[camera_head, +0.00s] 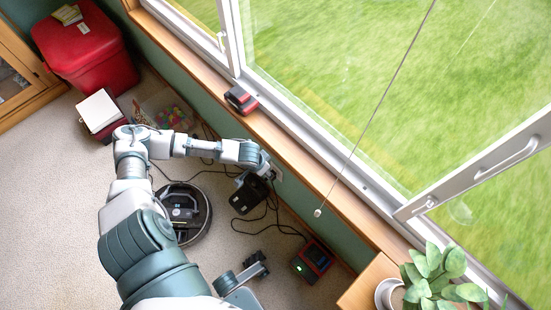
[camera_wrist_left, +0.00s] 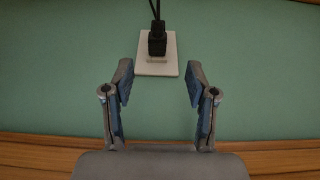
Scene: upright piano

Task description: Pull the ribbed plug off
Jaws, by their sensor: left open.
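A black plug (camera_wrist_left: 157,42) sits in a white wall outlet plate (camera_wrist_left: 157,68) on the green wall in the left wrist view. Two dark cords rise from its top. Ribs on it cannot be made out. My left gripper (camera_wrist_left: 159,82) is open and empty, its fingers apart to the left and right, pointing at the wall below the plug. It does not touch the plug. In the head view my left arm reaches to the wall under the window, where the plate (camera_head: 278,173) shows at its end. The plug is hidden there. My right gripper (camera_head: 255,266) seems to show low down; its jaws are unclear.
A round robot vacuum (camera_head: 187,228), a black box (camera_head: 246,197) and a red-black device (camera_head: 313,261) stand on the floor among loose cables. A red-black object (camera_head: 240,99) is on the sill. A potted plant (camera_head: 437,277) stands at lower right.

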